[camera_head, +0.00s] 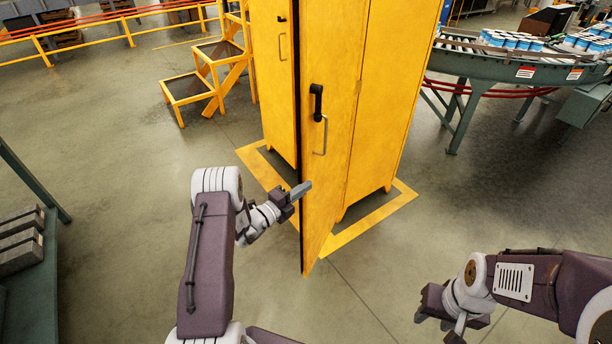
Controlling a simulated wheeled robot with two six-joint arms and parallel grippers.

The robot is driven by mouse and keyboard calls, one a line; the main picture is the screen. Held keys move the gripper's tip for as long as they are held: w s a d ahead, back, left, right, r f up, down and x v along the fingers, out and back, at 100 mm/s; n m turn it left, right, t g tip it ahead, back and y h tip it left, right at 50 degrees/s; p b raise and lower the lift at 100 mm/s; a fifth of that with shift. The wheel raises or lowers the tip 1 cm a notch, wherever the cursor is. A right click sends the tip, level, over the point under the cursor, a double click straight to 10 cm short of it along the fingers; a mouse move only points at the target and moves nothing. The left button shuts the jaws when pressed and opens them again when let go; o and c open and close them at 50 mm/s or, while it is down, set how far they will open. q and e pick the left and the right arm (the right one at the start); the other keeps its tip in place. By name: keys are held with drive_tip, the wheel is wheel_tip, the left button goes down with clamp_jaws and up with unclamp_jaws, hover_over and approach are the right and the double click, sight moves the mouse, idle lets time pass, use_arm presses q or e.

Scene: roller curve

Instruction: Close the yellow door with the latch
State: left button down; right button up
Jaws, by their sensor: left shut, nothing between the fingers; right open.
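The yellow door (330,130) of a yellow cabinet (391,100) stands ajar, swung out toward me with its free edge at the left. A black latch (317,102) sits on the door's face, above a metal pull handle (322,136). My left gripper (301,190) is shut and empty. Its fingertips are at the door's lower free edge, below the handle; I cannot tell whether they touch it. My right gripper (436,318) is open and empty, low at the right, well apart from the door.
Yellow steps (205,75) stand left of the cabinet. A roller conveyor (500,66) carrying blue-and-white cans (512,41) is at the right. A green rack with grey boxes (20,245) is at the left edge. Floor around the yellow floor marking (372,226) is clear.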

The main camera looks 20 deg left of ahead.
sight(305, 176)
use_arm(q)
drive_tip(key=w, duration=0.3)
drive_tip(key=w+p, duration=0.1)
drive_tip(key=w, duration=0.1)
drive_tip(key=shift+w+a+r, duration=0.15)
drive_tip(key=shift+w+a, duration=0.05)
drive_tip(key=shift+a, duration=0.2)
drive_tip(key=shift+s+a, duration=0.1)
drive_tip(key=shift+a, duration=0.25)
drive_tip(key=shift+d, duration=0.1)
